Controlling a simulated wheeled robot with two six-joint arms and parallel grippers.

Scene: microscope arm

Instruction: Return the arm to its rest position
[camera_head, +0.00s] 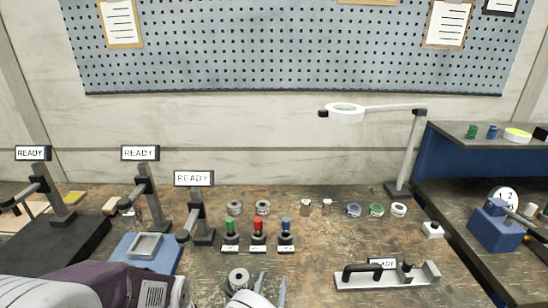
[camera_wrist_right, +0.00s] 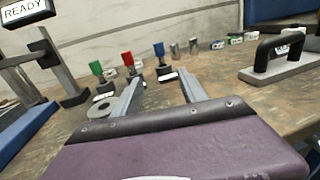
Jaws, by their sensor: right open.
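Three dark jointed stands with READY signs stand on the left of the bench: one on a black base (camera_head: 60,200), one behind a blue pad (camera_head: 152,203), and a shorter one (camera_head: 197,222) nearer the middle. I cannot tell which of these is the task's arm. A ring-lens lamp (camera_head: 346,112) on a grey post reaches left at the back right. My right gripper (camera_head: 272,285) is at the front edge, fingers apart and empty; it also shows in the right wrist view (camera_wrist_right: 160,92), pointing toward the buttons. My left arm shows at the lower left, its fingers out of view.
Green, red and blue buttons (camera_head: 258,232) stand mid-bench, with several small rolls and jars behind them. A grey ring (camera_head: 238,278) lies close to my right fingers. A black-handled plate (camera_head: 388,275) is at right.

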